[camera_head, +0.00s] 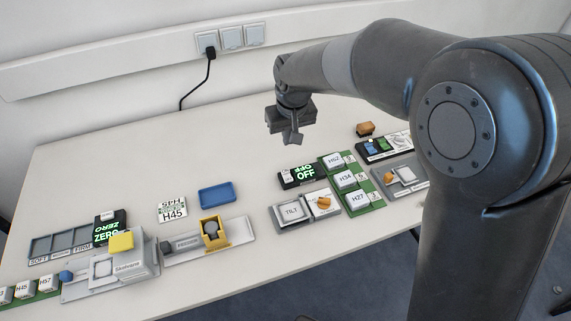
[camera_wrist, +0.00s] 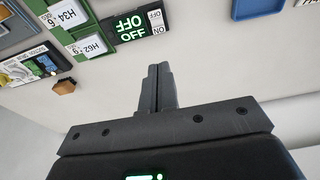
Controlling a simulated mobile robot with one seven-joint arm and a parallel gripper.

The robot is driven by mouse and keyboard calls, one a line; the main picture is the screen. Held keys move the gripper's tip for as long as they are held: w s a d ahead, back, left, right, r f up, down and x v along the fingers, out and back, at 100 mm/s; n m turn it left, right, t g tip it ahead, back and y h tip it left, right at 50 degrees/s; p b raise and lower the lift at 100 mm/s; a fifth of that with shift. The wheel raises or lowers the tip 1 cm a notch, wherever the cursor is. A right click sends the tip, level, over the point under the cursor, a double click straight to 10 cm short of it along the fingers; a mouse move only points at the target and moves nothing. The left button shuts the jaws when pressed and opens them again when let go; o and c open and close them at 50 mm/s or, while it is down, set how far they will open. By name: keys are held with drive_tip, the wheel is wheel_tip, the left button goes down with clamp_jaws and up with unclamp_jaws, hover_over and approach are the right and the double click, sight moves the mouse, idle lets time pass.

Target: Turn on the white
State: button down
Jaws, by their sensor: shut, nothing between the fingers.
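A black display box (camera_head: 298,176) with green OFF text stands right of the middle of the table. It also shows in the wrist view (camera_wrist: 124,36), where a small white switch piece (camera_wrist: 156,19) with ON and NO lettering sits at its end. My gripper (camera_head: 291,140) is above the table, behind the display box in the head view. In the wrist view my gripper (camera_wrist: 158,68) has its fingers shut together, empty, near the display box and apart from it.
A green board with white H-labelled blocks (camera_head: 347,180) adjoins the display box. A TILT plate (camera_head: 291,211) and an orange knob (camera_head: 324,203) stand in front. A blue tray (camera_head: 217,195), a yellow fixture (camera_head: 213,235) and a ZERO display (camera_head: 108,232) stand left. The table's back left is clear.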

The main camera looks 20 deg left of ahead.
sight(285, 171)
drive_tip(key=f, duration=0.4)
drive_tip(key=w+a+f, duration=0.1)
drive_tip(key=f, duration=0.8)
drive_tip(key=shift+w+a+f, duration=0.35)
drive_tip(key=shift+w+a+f+g+h, duration=0.2)
drive_tip(key=shift+f+g+h, duration=0.1)
drive_tip(key=shift+f+h, duration=0.1)
drive_tip(key=shift+d, duration=0.1)
drive_tip(key=shift+s+d, duration=0.1)
drive_tip(key=shift+s, duration=0.1)
